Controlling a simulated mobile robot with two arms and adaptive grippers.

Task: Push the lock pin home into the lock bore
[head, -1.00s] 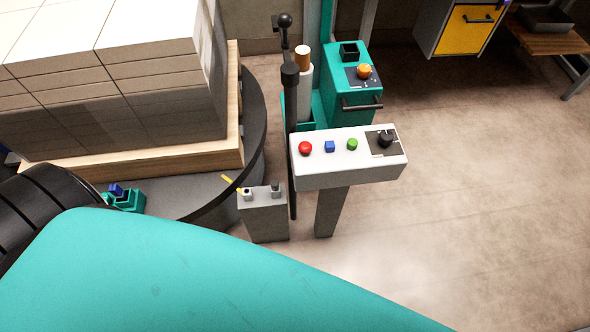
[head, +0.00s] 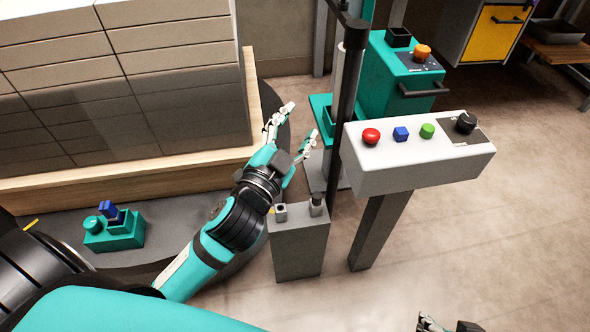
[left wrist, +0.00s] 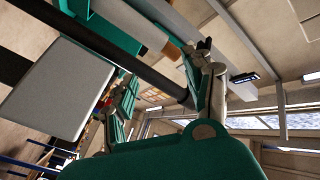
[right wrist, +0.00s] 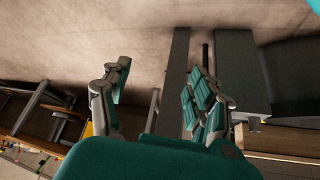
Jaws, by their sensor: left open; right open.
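A grey post (head: 299,250) stands beside the round turntable. Its top carries a small light block with a dark hole (head: 281,211), which looks like the lock bore, and a grey upright peg (head: 316,204), which looks like the lock pin. Both are small, and I cannot tell how deep any pin sits. My left gripper (head: 301,122) is open and empty, above and beyond the post, between the pallet stack and the black pole. In the left wrist view its fingers (left wrist: 160,100) are spread. My right gripper (head: 446,325) is at the bottom edge; its fingers (right wrist: 157,92) are open and empty.
A white console (head: 420,160) with red, blue and green buttons and a black knob stands right of the post. A black pole (head: 347,100) rises behind the post. Stacked reams (head: 110,90) fill the left. A teal fixture (head: 113,232) sits on the turntable. Floor at right is clear.

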